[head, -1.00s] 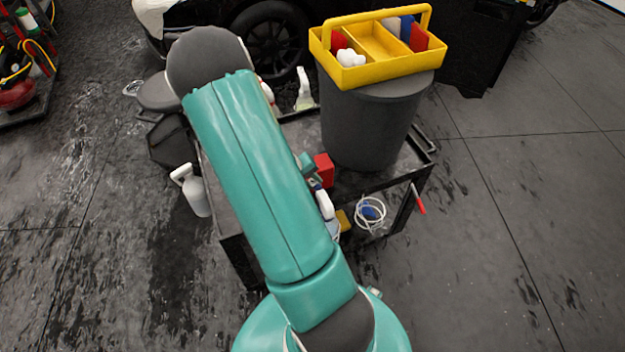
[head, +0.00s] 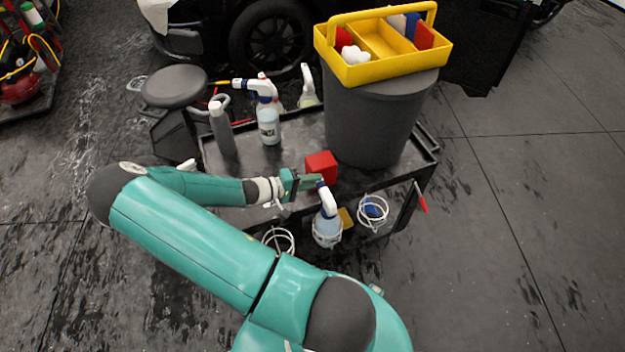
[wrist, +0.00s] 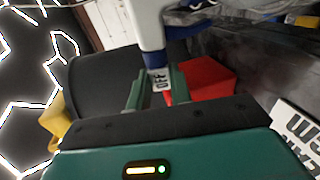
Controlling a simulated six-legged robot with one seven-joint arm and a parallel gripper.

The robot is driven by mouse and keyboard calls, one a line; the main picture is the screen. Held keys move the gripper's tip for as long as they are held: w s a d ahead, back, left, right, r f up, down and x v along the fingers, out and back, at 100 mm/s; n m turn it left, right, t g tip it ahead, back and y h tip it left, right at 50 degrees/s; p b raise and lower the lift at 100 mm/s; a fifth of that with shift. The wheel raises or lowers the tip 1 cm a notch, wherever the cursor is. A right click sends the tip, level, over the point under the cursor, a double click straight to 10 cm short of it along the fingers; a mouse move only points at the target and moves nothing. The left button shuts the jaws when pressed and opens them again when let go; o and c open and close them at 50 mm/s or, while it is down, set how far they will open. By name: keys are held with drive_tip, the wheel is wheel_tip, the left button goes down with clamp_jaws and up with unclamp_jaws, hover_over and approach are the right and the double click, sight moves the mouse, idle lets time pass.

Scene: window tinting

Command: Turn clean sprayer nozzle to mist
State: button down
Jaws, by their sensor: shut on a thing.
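The sprayer, a clear bottle (head: 327,229) with a white and blue head, hangs in a wire ring at the cart's near side. My gripper (head: 310,182) reaches it from the left at head height. In the wrist view, the white and blue sprayer head (wrist: 150,28) comes down from the top. Its small pale nozzle (wrist: 160,78), with OFF readable on the visible face, sits between the two green fingers of my gripper (wrist: 158,90), which are shut on it. The nozzle's other faces are hidden.
A red block (head: 321,168) lies close beyond my gripper on the black cart (head: 270,177). Another spray bottle (head: 268,125) and a grey bottle (head: 222,130) stand behind. A grey bin (head: 365,120) carries a yellow caddy (head: 365,72). An empty wire ring (head: 278,241) is nearby.

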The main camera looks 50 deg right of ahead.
drive_tip(key=shift+f+g+h, duration=0.25)
drive_tip(key=shift+g+h, duration=0.35)
drive_tip(key=shift+h, duration=0.4)
drive_tip(key=c, duration=1.2)
unclamp_jaws()
drive_tip(key=shift+c, duration=0.2)
drive_tip(key=v, duration=1.3)
drive_tip(key=shift+a, duration=0.4)
